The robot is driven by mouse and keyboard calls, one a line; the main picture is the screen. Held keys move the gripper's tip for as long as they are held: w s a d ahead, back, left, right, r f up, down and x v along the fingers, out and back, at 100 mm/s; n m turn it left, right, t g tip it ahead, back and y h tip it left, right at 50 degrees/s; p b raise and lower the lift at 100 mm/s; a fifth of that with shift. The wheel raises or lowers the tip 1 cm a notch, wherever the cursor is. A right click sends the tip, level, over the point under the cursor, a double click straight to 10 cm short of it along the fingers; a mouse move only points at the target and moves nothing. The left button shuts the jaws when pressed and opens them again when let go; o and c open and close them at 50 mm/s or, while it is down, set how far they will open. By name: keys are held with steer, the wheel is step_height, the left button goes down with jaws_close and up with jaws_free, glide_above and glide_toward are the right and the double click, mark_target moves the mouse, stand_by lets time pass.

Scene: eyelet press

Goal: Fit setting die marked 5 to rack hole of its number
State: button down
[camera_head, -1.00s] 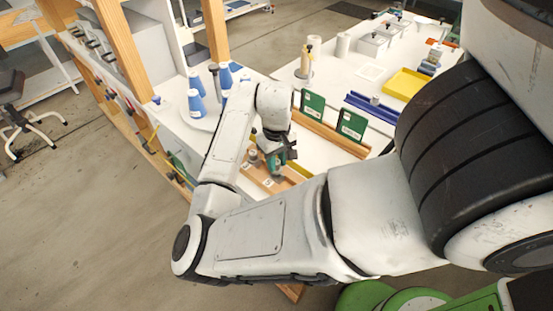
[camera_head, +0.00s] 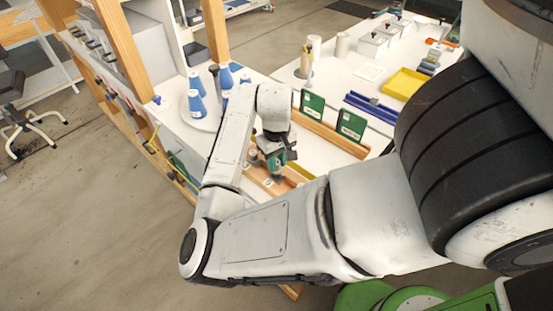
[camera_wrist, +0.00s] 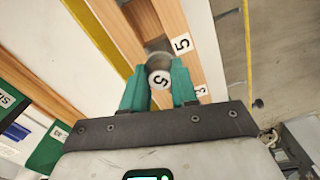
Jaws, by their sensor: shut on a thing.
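The setting die marked 5 (camera_wrist: 159,79) is a grey cylinder with a white numbered end, held between the teal fingertips of my gripper (camera_wrist: 160,88). In the head view my gripper (camera_head: 275,167) is low over the wooden rack (camera_head: 258,186), and the die is not clearly visible there. In the wrist view the rack (camera_wrist: 135,42) carries a white label 5 (camera_wrist: 182,43). A dark hole (camera_wrist: 155,44) beside that label lies just beyond the die and is partly covered by it. I cannot tell whether the die's lower end is in the hole.
A label 3 (camera_wrist: 201,91) lies close to the right finger. Green boards (camera_head: 351,125) stand in a wooden rail behind the rack. Blue cones (camera_head: 197,105) stand on a white disc to the left. A yellow tray (camera_head: 405,83) is farther back.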

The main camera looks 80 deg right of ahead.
steer(key=shift+f, duration=0.4)
steer(key=shift+p, duration=0.7)
stand_by(1.8)
steer(key=shift+f+b, duration=0.75)
steer(key=shift+f, duration=0.4)
stand_by(0.4)
steer(key=c, duration=0.8)
jaws_free()
steer(key=shift+r, duration=0.1)
steer(key=shift+r+p, duration=1.35)
steer(key=shift+p, duration=0.05)
steer(key=shift+r, duration=1.1)
